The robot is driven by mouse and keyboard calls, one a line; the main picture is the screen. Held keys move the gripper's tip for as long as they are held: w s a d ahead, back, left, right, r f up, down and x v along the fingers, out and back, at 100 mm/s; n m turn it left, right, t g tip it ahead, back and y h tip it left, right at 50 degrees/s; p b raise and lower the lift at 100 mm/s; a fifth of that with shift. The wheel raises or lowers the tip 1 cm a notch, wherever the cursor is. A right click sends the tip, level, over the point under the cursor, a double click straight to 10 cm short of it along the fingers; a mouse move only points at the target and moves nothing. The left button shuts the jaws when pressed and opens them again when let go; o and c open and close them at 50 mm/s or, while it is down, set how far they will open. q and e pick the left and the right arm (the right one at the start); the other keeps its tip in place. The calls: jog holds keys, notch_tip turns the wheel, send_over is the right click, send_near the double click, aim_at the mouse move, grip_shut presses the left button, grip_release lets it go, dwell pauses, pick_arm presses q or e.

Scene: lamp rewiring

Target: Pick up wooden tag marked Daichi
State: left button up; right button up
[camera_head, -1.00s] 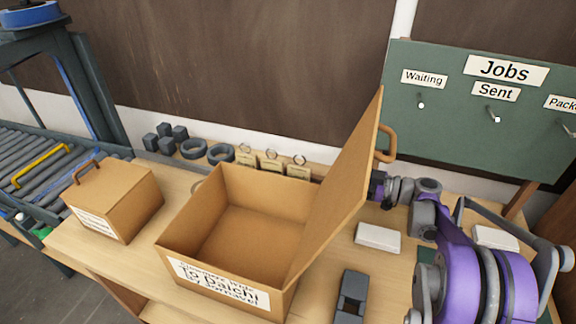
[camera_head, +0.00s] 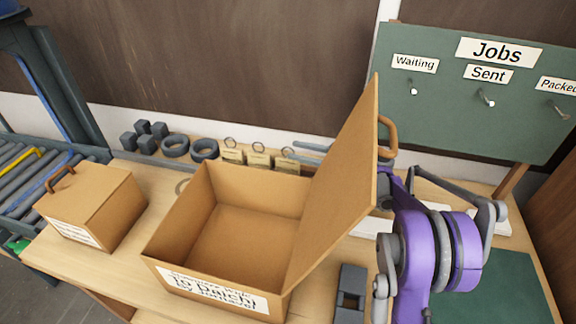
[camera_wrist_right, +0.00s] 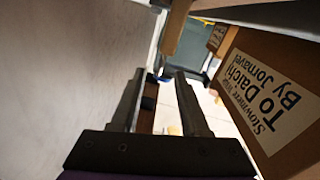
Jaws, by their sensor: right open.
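Three pale wooden tags with rings stand in a row behind the large open box in the head view: a left tag (camera_head: 232,156), a middle tag (camera_head: 259,161) and a right tag (camera_head: 286,164). Their writing is too small to read, so I cannot tell which is marked Daichi. My right gripper (camera_head: 312,148) shows only as grey fingers behind the box's raised lid, just right of the right tag. It is open, and the right wrist view shows its two fingers (camera_wrist_right: 160,100) apart with no tag held between them. My left gripper is not in view.
The large cardboard box (camera_head: 168,234), labelled To Daichi, has its lid (camera_head: 345,180) raised between the tags and my right arm. A closed small box (camera_head: 105,205) stands left. Grey cubes (camera_head: 145,138) and black rings (camera_head: 190,148) lie left of the tags. A Jobs board (camera_head: 470,115) stands right.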

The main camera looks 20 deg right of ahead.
jog(key=x, duration=0.2)
jog(key=shift+w+a, duration=0.25)
jog(key=shift+a, duration=0.05)
jog(key=shift+c, duration=0.3)
grip_shut()
dwell(0.8)
